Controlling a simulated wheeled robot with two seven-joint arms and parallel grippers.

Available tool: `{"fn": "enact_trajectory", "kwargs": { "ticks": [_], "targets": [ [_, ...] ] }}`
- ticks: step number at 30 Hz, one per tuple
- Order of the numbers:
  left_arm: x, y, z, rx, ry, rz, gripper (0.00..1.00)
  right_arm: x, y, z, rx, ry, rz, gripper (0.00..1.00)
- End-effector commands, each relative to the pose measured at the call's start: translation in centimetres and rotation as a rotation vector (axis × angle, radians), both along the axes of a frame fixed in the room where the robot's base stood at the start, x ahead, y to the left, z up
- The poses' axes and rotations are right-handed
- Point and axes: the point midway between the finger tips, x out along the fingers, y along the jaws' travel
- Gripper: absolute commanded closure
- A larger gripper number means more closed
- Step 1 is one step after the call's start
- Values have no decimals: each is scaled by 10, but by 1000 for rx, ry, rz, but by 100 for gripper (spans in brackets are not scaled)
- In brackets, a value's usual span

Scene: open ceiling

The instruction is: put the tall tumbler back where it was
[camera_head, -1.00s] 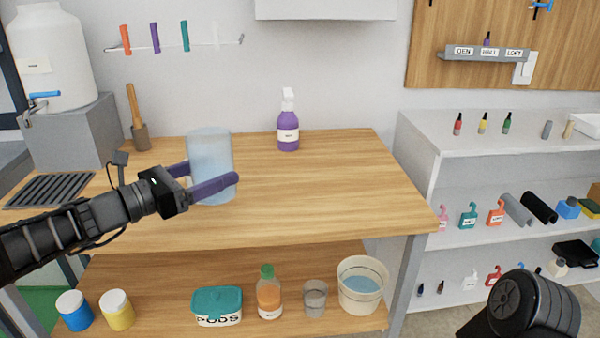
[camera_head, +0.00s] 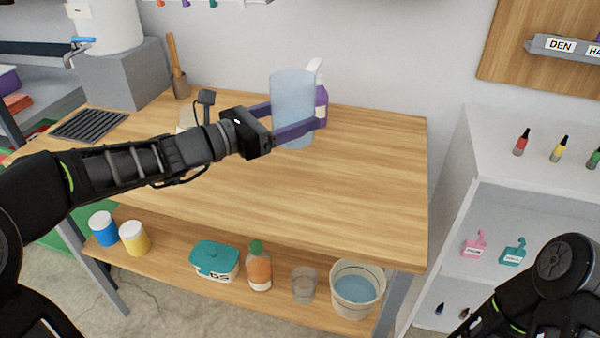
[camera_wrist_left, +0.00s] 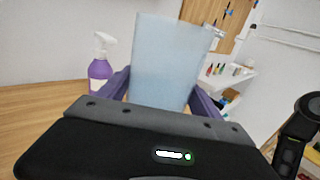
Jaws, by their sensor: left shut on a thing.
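The tall tumbler (camera_head: 292,90) is a pale blue, see-through cylinder and stands upright in the head view, over the right back part of the wooden bench. My left gripper (camera_head: 300,115) is shut on it, with its purple fingers on either side. In the left wrist view the tumbler (camera_wrist_left: 165,60) rises between the fingers. I cannot tell whether its base touches the bench top. My right arm shows at the lower right of the head view, but its gripper is out of sight.
A purple spray bottle (camera_head: 321,100) stands behind the tumbler, partly hidden. A pale object (camera_head: 187,118) is mostly hidden behind my left arm. A wooden-handled tool (camera_head: 178,70) and a drain grate (camera_head: 90,124) are at the left. The bench's front and right (camera_head: 370,190) are clear.

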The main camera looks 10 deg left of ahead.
Motion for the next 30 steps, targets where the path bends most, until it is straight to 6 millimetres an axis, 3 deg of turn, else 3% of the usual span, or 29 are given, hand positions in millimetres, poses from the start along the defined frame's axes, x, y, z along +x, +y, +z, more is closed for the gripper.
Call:
{"fn": "enact_trajectory", "kwargs": {
  "ticks": [8, 18, 30],
  "targets": [
    [0, 0, -7, -3, 1, -1, 95, 0, 0, -2, 0, 0, 0, 15],
    [0, 0, -59, -3, 1, -1, 95, 0, 0, -13, 0, 0, 0, 15],
    [0, 0, -65, -2, -1, -1, 95, 0, 0, -14, 0, -1, 0, 15]
  ]
}}
